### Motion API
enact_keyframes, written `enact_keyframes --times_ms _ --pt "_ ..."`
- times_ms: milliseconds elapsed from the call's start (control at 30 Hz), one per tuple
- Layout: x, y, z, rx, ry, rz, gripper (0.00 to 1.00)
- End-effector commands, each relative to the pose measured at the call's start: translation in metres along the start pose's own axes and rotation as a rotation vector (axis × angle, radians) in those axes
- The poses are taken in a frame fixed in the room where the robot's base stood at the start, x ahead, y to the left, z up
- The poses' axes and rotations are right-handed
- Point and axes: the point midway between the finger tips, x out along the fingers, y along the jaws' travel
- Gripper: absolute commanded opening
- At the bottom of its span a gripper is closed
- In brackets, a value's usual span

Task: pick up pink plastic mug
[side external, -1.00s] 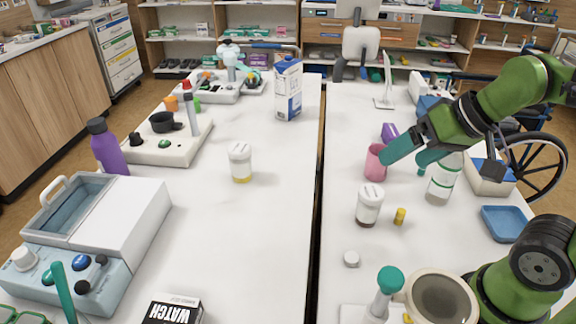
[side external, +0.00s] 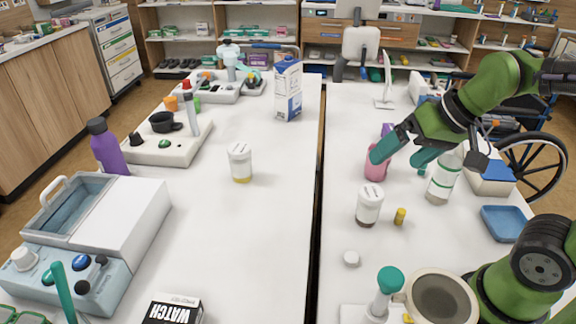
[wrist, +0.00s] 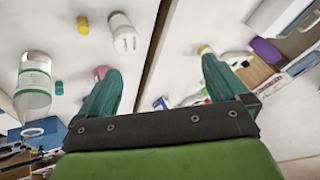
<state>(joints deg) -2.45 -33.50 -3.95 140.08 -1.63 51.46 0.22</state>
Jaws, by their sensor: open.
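The pink plastic mug (side external: 376,170) stands upright on the right-hand white table, partly hidden by a teal finger of my gripper in the side view. My gripper (side external: 396,155) is open, with one teal finger over or at the mug's rim and the other to its right. In the wrist view a small pink part of the mug (wrist: 101,72) shows beside the left fingertip, and my gripper (wrist: 158,80) has its fingers wide apart. Nothing is seen between the fingers. I cannot tell whether a finger touches the mug.
A white-lidded jar (side external: 369,205) and a small yellow cap (side external: 400,216) stand in front of the mug. A white bottle with a green band (side external: 443,180) is to the right. A purple item (side external: 387,130) is just behind. A dark gap (side external: 317,200) divides the tables.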

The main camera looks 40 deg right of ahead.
Motion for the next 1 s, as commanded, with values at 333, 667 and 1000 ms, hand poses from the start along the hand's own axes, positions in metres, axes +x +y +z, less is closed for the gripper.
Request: enact_keyframes --times_ms 333,667,1000 --pt "0.066 0.079 -0.1 0.103 -0.078 0.307 1.0" --pt "0.074 0.124 -0.151 0.134 0.006 0.465 1.0" --pt "0.137 0.157 -0.148 0.138 0.003 0.465 1.0"
